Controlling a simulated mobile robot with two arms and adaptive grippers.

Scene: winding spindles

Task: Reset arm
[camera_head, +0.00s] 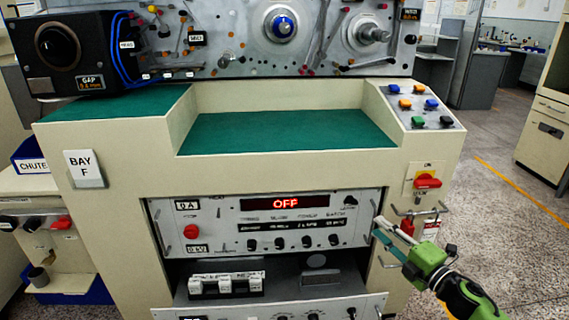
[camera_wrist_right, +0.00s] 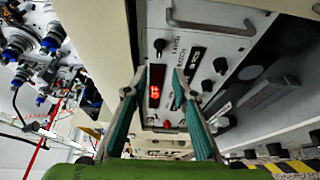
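My right gripper (camera_head: 378,227) is at the lower right in the head view, in front of the machine's cream cabinet, beside the right edge of the grey control panel (camera_head: 352,236). In the right wrist view its two teal fingers (camera_wrist_right: 157,80) stand apart with nothing between them. The panel with its red lit display (camera_wrist_right: 155,86) shows beyond and between the fingers. In the head view this display (camera_head: 285,204) reads OFF. I cannot tell whether a fingertip touches the panel. My left gripper is in neither view.
A red rotary switch (camera_head: 427,181) and metal handles are close above my right gripper. The green work ledge (camera_head: 285,132) is clear. A black GAP box (camera_head: 70,52) stands at the upper left. Open floor (camera_head: 510,215) lies to the right.

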